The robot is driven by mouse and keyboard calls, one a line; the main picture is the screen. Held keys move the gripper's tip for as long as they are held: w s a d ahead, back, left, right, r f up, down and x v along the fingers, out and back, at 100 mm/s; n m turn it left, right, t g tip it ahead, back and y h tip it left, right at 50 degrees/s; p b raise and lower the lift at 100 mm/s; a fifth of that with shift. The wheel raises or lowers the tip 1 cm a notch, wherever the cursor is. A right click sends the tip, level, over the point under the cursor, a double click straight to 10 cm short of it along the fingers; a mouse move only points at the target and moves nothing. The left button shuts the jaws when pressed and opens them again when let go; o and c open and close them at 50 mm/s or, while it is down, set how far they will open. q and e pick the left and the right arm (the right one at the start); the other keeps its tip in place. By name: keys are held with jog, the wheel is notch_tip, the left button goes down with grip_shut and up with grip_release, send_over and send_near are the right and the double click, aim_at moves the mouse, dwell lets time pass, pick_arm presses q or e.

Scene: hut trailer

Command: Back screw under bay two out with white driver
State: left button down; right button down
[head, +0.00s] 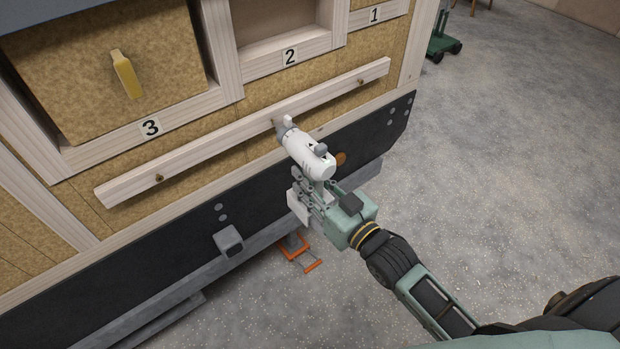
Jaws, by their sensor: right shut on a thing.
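The white driver (305,150) is held in my right gripper (312,188), which is shut on its handle. The driver's grey nose points up and left at the pale wooden batten (220,126) below bay two (280,30). The nose covers the spot under the bay's left part; I cannot tell whether it touches a screw there. A brass screw head (361,82) shows near the batten's right end, and another screw head (159,178) shows near its left end. My left gripper is not in view.
Bay three (110,70) has a panel with a yellow handle (127,75). Bay one's label (375,15) is at upper right. A black chassis beam (150,262) runs below the wall. An orange stand (298,252) is beneath. Grey floor at right is mostly clear.

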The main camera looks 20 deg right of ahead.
aim_at(320, 188)
jog(key=shift+s+d+r, duration=0.1)
jog(key=shift+s+r, duration=0.05)
jog(key=shift+r, duration=0.1)
jog(key=shift+w+p, duration=0.2)
jog(key=shift+p, duration=0.2)
dwell(0.5)
dwell(0.5)
jog(key=shift+s+d+p, duration=0.15)
jog(key=shift+s+p, duration=0.2)
jog(key=shift+s, duration=0.35)
jog(key=shift+v, duration=0.85)
jog(key=s+d+p, duration=0.1)
jog(key=d, duration=0.6)
jog(key=shift+d, duration=0.4)
jog(key=shift+f, duration=0.1)
